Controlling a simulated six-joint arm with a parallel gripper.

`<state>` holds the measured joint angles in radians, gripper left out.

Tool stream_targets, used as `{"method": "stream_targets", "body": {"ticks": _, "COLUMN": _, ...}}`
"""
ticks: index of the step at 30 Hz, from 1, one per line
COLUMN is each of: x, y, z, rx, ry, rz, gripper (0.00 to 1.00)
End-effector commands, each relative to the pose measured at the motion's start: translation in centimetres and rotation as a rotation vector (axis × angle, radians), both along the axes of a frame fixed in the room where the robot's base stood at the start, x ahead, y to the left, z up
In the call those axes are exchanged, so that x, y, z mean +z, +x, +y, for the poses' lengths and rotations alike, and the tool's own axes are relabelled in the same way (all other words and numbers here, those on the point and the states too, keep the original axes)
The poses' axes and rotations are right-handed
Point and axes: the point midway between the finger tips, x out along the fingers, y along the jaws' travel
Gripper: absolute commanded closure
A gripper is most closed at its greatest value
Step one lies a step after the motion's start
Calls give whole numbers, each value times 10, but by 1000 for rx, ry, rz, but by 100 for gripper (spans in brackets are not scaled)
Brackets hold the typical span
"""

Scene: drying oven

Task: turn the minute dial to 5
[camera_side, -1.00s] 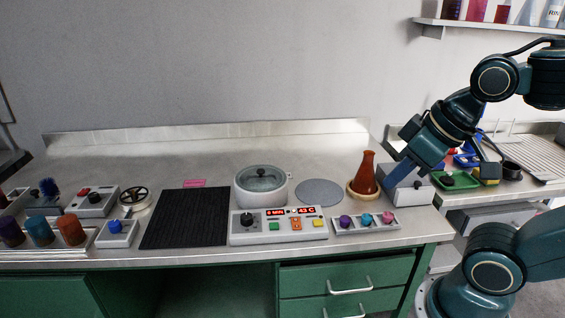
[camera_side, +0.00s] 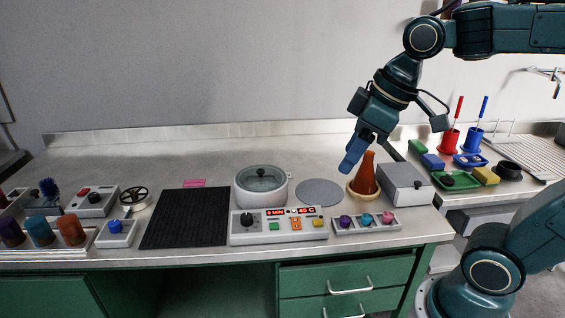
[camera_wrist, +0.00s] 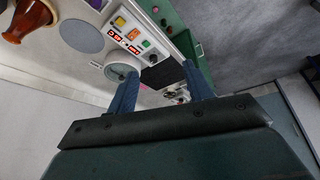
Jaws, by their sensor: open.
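The drying oven (camera_side: 263,186) is a round grey pot with a glass lid, standing behind a white control panel (camera_side: 278,233). The black minute dial (camera_side: 247,219) sits at the panel's left, beside a red display that seems to read 6 MIN; a second display reads about 45 C. In the wrist view the panel (camera_wrist: 137,33) and the oven lid (camera_wrist: 118,72) show beyond the fingers, and the dial (camera_wrist: 166,30) is at the panel's end. My gripper (camera_side: 348,165) is open and empty, in the air just left of the orange flask, right of and above the panel. It also shows in the wrist view (camera_wrist: 160,85).
The orange flask (camera_side: 366,175) on a cork ring stands close to my gripper. A grey box (camera_side: 405,186) is right of it. A tray of coloured knobs (camera_side: 367,221) lies in front. A grey disc (camera_side: 319,193) and a black mat (camera_side: 188,218) are low and flat.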

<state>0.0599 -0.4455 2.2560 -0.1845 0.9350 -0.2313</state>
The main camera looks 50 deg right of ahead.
Motion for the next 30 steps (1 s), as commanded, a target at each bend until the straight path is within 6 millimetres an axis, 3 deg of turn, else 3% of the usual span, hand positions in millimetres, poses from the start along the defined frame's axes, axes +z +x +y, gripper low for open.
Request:
{"method": "stream_targets", "body": {"ticks": 14, "x": -3, "y": 100, "z": 3, "rx": 395, "ry": -30, "rz": 72, "gripper": 49}}
{"method": "stream_targets", "body": {"ticks": 23, "x": -25, "y": 159, "z": -4, "rx": 650, "ry": -28, "rz": 90, "gripper": 49}}
{"method": "stream_targets", "body": {"ticks": 30, "x": -54, "y": 201, "z": -14, "rx": 851, "ry": -16, "rz": 92, "gripper": 49}}
